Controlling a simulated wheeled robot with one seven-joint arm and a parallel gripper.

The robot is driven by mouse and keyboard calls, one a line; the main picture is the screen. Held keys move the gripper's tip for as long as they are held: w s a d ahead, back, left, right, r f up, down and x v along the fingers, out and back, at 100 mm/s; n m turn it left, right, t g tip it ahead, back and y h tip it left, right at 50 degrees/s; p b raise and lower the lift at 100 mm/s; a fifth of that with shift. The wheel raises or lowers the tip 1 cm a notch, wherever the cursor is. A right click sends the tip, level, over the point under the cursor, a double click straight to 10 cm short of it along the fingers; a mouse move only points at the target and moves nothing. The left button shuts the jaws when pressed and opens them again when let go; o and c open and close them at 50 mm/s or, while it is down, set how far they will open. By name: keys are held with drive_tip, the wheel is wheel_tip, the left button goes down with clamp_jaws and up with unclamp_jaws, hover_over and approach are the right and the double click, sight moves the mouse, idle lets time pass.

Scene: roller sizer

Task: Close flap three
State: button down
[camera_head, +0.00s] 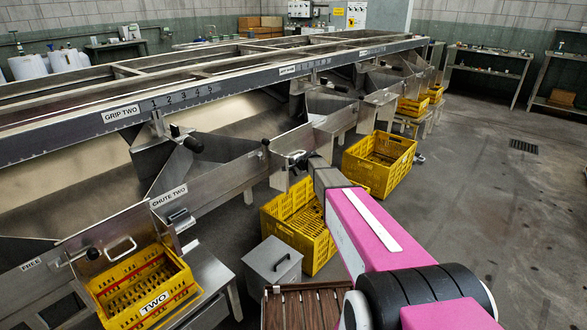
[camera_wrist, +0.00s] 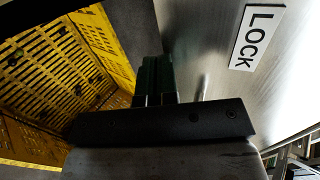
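My gripper (camera_wrist: 157,75) is in the wrist view with its two dark fingers close together, no clear gap between them. They stand beside a bare metal plate (camera_wrist: 225,85) with a LOCK label (camera_wrist: 257,38). Whether they touch it, or pinch anything small, I cannot tell. In the head view my pink arm reaches to the metal chute side (camera_head: 300,140) past chute two, and my gripper there is mostly hidden behind the arm. No label reading three shows, so I cannot make out flap three for sure. A raised metal plate with a black knob (camera_head: 193,143) stands near GRIP TWO.
A yellow crate (camera_wrist: 105,40) lies below left of my fingers in the wrist view. In the head view, yellow crates stand at the chutes, one marked TWO (camera_head: 153,303). A grey lidded box (camera_head: 271,264) is in front.

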drive_tip(key=shift+w+a+f, duration=0.35)
drive_tip(key=shift+w+a, duration=0.5)
drive_tip(key=shift+w+a+f, duration=0.35)
drive_tip(key=shift+w+a, duration=0.45)
drive_tip(key=shift+w, duration=0.05)
drive_tip(key=s+d, duration=1)
drive_tip(key=s+d+r+n+g+h, duration=0.1)
drive_tip(key=s+d+n+g+h, duration=0.1)
drive_tip(key=s, duration=1.1)
drive_tip(key=s+d+r+n+g+h, duration=0.1)
drive_tip(key=s+d+n+g+h, duration=0.1)
drive_tip(key=s, duration=1.1)
drive_tip(key=s+d+r+n+g+h, duration=0.1)
drive_tip(key=s+n, duration=0.4)
drive_tip(key=s, duration=0.8)
drive_tip(key=d+g+h, duration=0.1)
drive_tip(key=g+h, duration=0.1)
drive_tip(key=shift+s+d+r+g+h, duration=0.15)
drive_tip(key=shift+d+r+g+h, duration=0.05)
drive_tip(key=shift+r+g+h, duration=0.1)
